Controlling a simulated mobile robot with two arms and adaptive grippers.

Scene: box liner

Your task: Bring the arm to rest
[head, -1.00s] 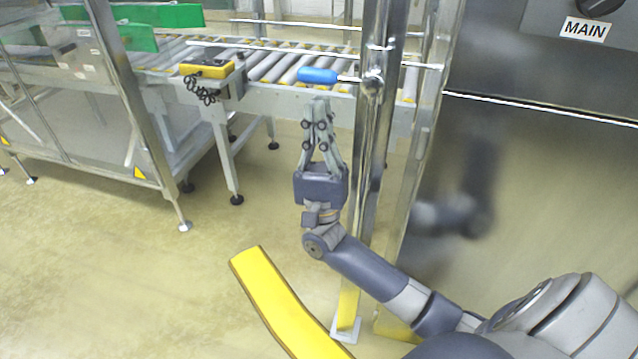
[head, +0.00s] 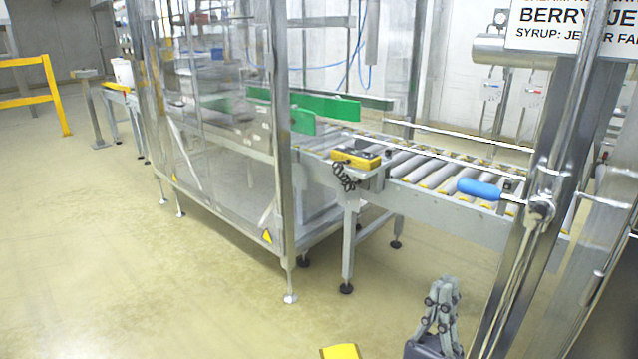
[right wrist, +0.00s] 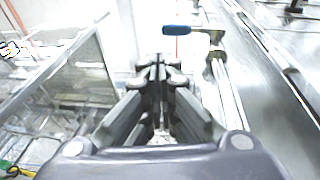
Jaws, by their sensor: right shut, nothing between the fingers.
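My right gripper (head: 441,293) is at the bottom of the head view, right of the middle, pointing up. Its fingers are shut and empty. It also shows in the right wrist view (right wrist: 161,66), with the fingertips together. It is below and left of a blue handle (head: 479,189) on a metal post, apart from it. The blue handle (right wrist: 177,30) also shows beyond the fingertips in the right wrist view. Most of my right arm is below the head view's edge. My left gripper is not in view.
A roller conveyor (head: 420,172) with a yellow control box (head: 355,158) stands behind the gripper. A glass-walled machine frame (head: 285,200) is left of it. The metal post (head: 540,200) is close on the right. The floor (head: 130,270) at left is clear. A yellow railing (head: 50,95) is at far left.

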